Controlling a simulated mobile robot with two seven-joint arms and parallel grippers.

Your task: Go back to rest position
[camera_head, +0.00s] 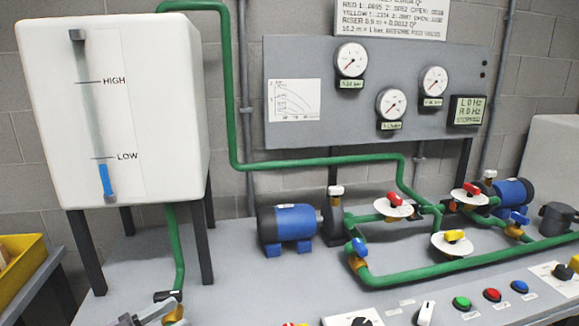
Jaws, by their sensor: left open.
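My left gripper (148,313) shows only in part at the bottom edge, left of centre. It is open, close to a brass valve (176,313) with a dark handle (168,296) at the foot of the green pipe under the white tank (110,110). I cannot tell whether it touches the valve. Most of the arm is cut off by the frame. My right gripper is not in view.
A blue pump motor (288,226), green pipes (440,272) and valves with red, yellow and blue handles stand on the grey bench. Buttons (462,302) line the front right. A gauge panel (300,130) stands behind. A yellow bin (20,265) is at far left.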

